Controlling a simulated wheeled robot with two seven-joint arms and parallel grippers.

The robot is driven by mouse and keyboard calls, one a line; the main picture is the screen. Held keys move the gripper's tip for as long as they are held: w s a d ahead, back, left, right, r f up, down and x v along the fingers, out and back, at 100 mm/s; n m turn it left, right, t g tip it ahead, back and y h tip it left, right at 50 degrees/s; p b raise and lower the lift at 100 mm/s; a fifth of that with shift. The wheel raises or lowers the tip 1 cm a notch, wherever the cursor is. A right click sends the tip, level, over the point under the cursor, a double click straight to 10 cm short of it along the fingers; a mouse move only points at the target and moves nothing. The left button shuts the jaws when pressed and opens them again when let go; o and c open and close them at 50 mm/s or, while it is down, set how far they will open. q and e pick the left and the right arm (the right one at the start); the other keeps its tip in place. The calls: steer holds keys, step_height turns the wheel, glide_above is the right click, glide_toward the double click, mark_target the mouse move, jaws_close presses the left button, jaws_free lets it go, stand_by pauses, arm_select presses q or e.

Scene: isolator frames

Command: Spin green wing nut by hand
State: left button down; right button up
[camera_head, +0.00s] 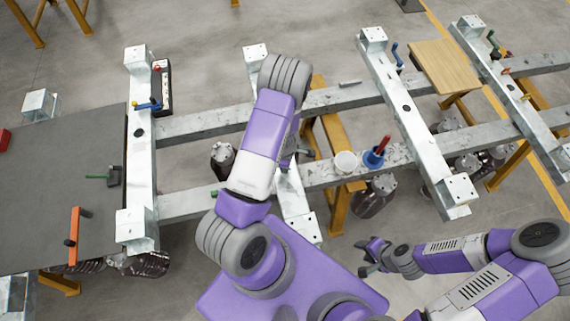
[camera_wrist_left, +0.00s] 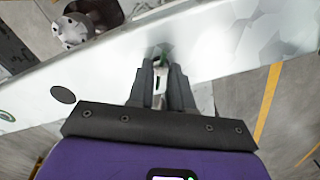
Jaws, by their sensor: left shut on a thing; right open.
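The green wing nut (camera_wrist_left: 163,51) shows in the left wrist view on a pale metal beam, between my fingertips and mostly hidden by them. My left gripper (camera_wrist_left: 161,70) is shut on it, with the fingers pointing at the beam face. In the head view my left arm reaches over the middle cross beam (camera_head: 297,203) and covers most of that spot, so the nut is not clear there. My right gripper (camera_head: 370,257) is open and empty, low over the floor, right of the middle beam and apart from the frame.
A white cup (camera_head: 345,163) and a blue holder with a red handle (camera_head: 375,157) stand on the long rail to the right. A dark plate (camera_head: 60,200) with an orange bar (camera_head: 73,236) lies at left. A wooden board (camera_head: 445,66) lies at upper right.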

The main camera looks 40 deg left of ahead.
arm_select(q)
steer(key=n+p, duration=0.1)
steer(key=n, duration=0.5)
steer(key=shift+n, duration=0.3)
steer(key=n+p, duration=0.2)
steer(key=n, duration=0.4)
steer(key=shift+n, duration=0.3)
steer(key=c, duration=1)
jaws_free()
